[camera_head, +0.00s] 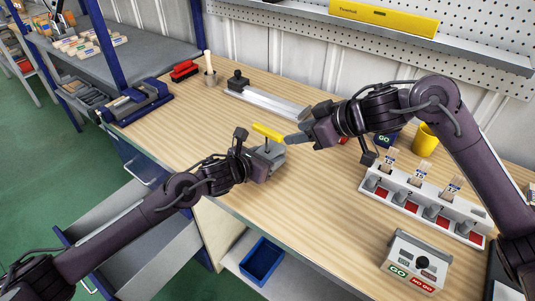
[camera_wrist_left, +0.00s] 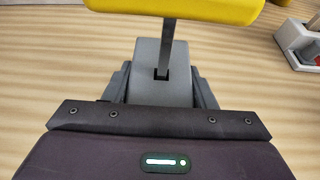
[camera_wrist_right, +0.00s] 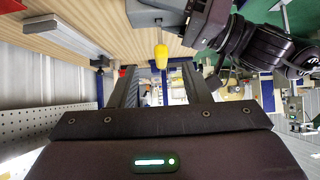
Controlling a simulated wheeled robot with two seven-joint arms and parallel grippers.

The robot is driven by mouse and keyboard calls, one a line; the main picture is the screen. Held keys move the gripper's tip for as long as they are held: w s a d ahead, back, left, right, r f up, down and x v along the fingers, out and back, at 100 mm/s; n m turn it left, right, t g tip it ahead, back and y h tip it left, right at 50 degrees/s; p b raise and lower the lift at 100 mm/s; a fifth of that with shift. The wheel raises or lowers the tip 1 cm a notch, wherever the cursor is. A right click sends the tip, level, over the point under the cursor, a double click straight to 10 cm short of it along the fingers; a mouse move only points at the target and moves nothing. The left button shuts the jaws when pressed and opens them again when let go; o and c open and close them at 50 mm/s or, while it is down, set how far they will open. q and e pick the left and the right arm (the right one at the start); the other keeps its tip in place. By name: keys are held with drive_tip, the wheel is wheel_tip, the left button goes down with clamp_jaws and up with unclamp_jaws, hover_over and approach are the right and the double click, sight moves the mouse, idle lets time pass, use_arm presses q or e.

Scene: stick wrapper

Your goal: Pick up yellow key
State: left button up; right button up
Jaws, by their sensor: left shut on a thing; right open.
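The yellow key has a yellow bar handle (camera_head: 267,132) on a thin metal shaft. Contact cannot be told.
A white socket rack (camera_head: 422,205) with labelled slots is at right on the wooden bench (camera_head: 300,215). A GO/NO GO box (camera_head: 415,262) is in front of it. A metal rail (camera_head: 268,104), a yellow cup (camera_head: 425,140) and a blue vise (camera_head: 136,103) stand farther back.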

sight(265, 133)
drive_tip(key=w+a+r+n+t+y, duration=0.25)
drive_tip(key=w+n+t, duration=0.35)
drive_tip(key=n, duration=1.6)
drive_tip(key=s+d+f+n+g+y, duration=0.1)
drive_tip(key=s+d+f+n+y, duration=0.2)
drive_tip(key=s+f+n, duration=0.8)
drive_tip(key=w+a+r+n, duration=0.1)
drive_tip(key=w+a, duration=0.2)
drive_tip(key=w+a+r, duration=0.1)
drive_tip(key=w+a, duration=0.1)
drive_tip(key=w, duration=0.2)
drive_tip(key=w+a+r+n, duration=0.1)
drive_tip(key=w+a, duration=0.2)
drive_tip(key=w, duration=0.1)
drive_tip(key=shift+a+n, duration=0.3)
drive_tip(key=shift+a, duration=0.05)
clamp_jaws()
